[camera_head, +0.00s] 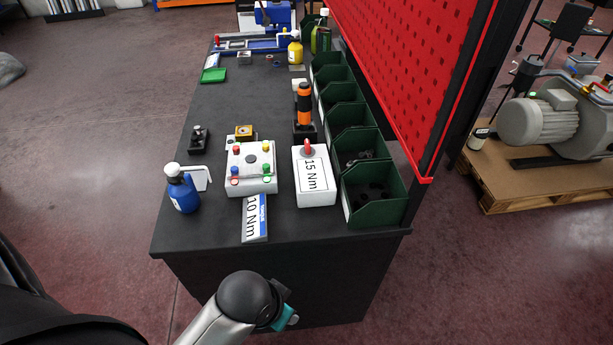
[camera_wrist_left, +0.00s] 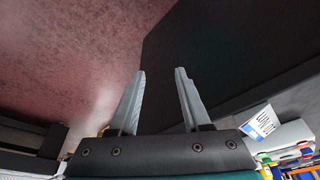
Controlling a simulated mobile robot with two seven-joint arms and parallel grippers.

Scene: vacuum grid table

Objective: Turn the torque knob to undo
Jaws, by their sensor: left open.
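A white box marked "15 Nm" (camera_head: 316,182) stands on the dark table, with a small red part (camera_head: 308,147) at its far edge. I cannot tell for sure which part is the torque knob. Left of it is a white box with several coloured knobs (camera_head: 251,168) and a grey disc in its middle. A card marked "10 Nm" (camera_head: 254,217) lies in front of that box and also shows in the left wrist view (camera_wrist_left: 262,122). My left gripper (camera_wrist_left: 160,76) is open and empty, below the table's front edge. My right gripper is out of view.
A blue bottle (camera_head: 183,191) stands at the table's front left corner. Green bins (camera_head: 372,200) line the right side below a red perforated panel (camera_head: 405,70). An orange-and-black tool (camera_head: 304,105) stands upright behind the 15 Nm box.

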